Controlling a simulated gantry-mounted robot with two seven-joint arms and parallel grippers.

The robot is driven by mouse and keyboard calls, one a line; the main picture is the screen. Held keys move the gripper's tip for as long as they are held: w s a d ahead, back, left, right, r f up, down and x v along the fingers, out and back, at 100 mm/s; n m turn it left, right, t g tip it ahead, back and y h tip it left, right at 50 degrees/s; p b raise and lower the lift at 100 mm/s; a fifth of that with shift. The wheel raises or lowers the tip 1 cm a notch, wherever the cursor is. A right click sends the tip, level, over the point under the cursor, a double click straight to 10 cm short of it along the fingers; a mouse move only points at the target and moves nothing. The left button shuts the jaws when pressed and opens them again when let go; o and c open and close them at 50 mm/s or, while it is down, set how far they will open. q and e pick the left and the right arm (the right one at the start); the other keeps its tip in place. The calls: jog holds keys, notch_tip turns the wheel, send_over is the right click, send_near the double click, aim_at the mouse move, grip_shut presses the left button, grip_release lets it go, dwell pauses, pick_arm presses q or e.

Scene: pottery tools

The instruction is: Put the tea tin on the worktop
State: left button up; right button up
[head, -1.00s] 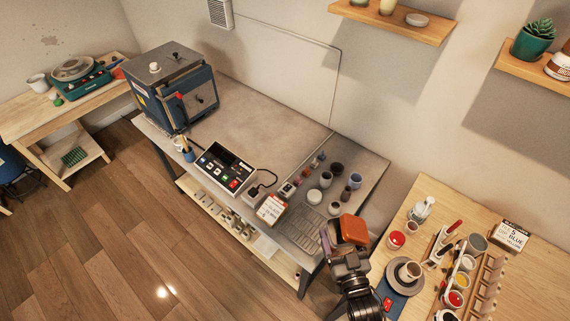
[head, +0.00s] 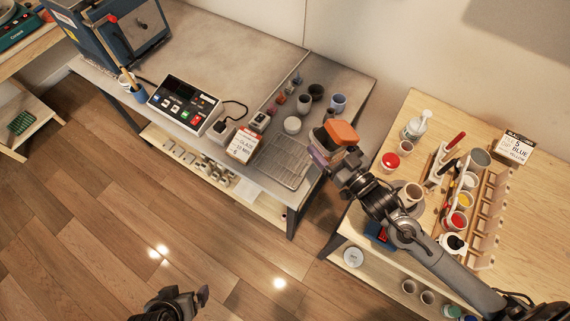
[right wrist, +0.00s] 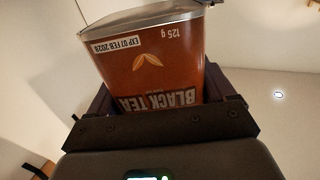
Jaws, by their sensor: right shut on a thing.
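The tea tin is orange-brown and lettered BLACK TEA; it shows large and upside down in the right wrist view (right wrist: 160,70). In the head view the tin (head: 341,133) is over the right end of the grey worktop (head: 235,55). My right gripper (head: 326,152) is shut on it, with dark fingers on either side. I cannot tell how high the tin is above the surface; it hides part of the worktop's right end. My left gripper (head: 203,294) is low over the floor at the bottom edge; its jaw opening is unclear.
Cups (head: 338,102), small pots, a wire rack (head: 285,161) and a glaze card (head: 243,145) crowd the worktop's right part. A control box (head: 184,102) and kiln (head: 118,35) stand left. The middle back is bare. A wooden table (head: 415,120) with paint jars stands right.

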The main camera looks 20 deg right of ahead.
aim_at(324, 144)
jog(key=f+b, duration=0.1)
jog(key=d+f+b, duration=0.1)
jog(key=f, duration=0.1)
jog(key=f+b, duration=0.1)
jog(key=b, duration=0.1)
jog(key=shift+w+d+f, duration=0.15)
jog(key=shift+w+d, duration=0.2)
jog(key=shift+f+b, duration=0.55)
jog(key=shift+b, duration=0.05)
jog(key=shift+w+f, duration=0.15)
jog(key=shift+f, duration=0.1)
jog(key=w+a+f, duration=0.2)
jog(key=w+f, duration=0.1)
jog(key=w+a+f+b, duration=0.1)
jog(key=w+a+f, duration=0.1)
jog(key=w+f, duration=0.1)
jog(key=w+a+f, duration=0.3)
jog(key=f, duration=0.1)
jog(key=shift+f+b, duration=0.2)
jog(key=shift+b, duration=0.2)
pick_arm(q)
notch_tip(324, 144, down, 9)
pick_arm(e)
jog(key=shift+f, duration=0.2)
pick_arm(q)
jog(key=shift+a, duration=0.1)
pick_arm(e)
jog(key=shift+f, duration=0.1)
